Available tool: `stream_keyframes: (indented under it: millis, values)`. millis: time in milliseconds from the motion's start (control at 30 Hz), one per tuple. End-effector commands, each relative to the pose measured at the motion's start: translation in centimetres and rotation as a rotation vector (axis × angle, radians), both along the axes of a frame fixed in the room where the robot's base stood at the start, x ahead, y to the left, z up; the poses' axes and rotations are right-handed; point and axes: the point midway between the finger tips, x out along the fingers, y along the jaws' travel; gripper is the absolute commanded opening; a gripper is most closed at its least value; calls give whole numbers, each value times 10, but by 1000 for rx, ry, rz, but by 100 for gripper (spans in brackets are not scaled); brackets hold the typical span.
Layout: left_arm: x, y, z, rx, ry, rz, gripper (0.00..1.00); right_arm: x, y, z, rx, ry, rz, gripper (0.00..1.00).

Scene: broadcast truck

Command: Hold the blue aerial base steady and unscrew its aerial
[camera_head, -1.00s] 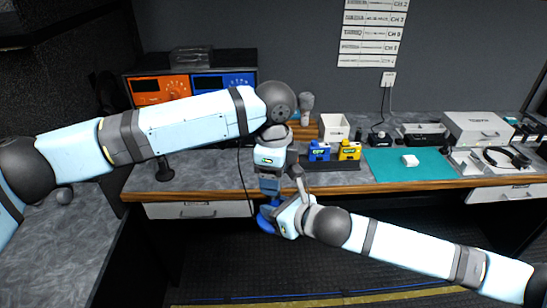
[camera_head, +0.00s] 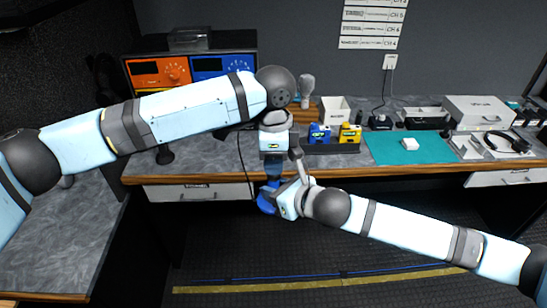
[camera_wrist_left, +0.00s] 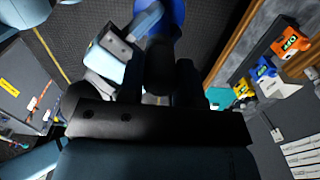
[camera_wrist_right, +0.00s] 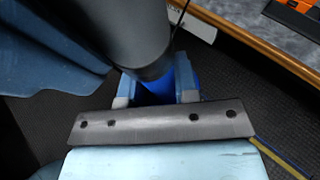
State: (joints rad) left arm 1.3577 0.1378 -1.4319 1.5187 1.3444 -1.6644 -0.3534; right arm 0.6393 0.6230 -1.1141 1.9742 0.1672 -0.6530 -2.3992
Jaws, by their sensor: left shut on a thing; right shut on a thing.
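The blue aerial base (camera_head: 266,199) is held in the air in front of the bench edge. My right gripper (camera_head: 275,197) is shut on it from the right; the right wrist view shows the blue base (camera_wrist_right: 160,90) between the fingers. My left gripper (camera_head: 271,172) points down just above it. In the left wrist view, its fingers are shut around the dark, thick aerial (camera_wrist_left: 160,68), with the blue base (camera_wrist_left: 175,14) just beyond. The aerial and base are in line, close together. The joint between them is hidden, so I cannot tell whether the thread is still engaged.
Behind my grippers, the bench holds a blue pack (camera_head: 319,134) and a yellow pack (camera_head: 350,134) on a dark strip, a white bin (camera_head: 335,109) and a teal mat (camera_head: 405,148). Orange and blue units stand at the back left. Floor space below is clear.

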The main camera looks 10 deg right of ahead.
Motion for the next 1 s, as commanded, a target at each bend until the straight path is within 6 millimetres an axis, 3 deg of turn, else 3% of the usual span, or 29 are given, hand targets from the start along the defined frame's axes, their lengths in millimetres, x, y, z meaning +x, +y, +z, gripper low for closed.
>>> stream_keyframes:
  millis: [233,267,367,700,1000]
  values:
    - [0,0,0,1,-1,13,3,0,0,1,2,-1,1,0]
    - [0,0,0,1,-1,13,34,0,0,1,2,-1,1,0]
    - [0,0,0,0,-1,12,57,0,0,1,2,-1,1,0]
    - [0,0,4,0,-2,11,57,0,0,1,1,-2,0,0]
    - [1,0,39,-1,-2,11,57,0,0,1,1,-2,0,0]
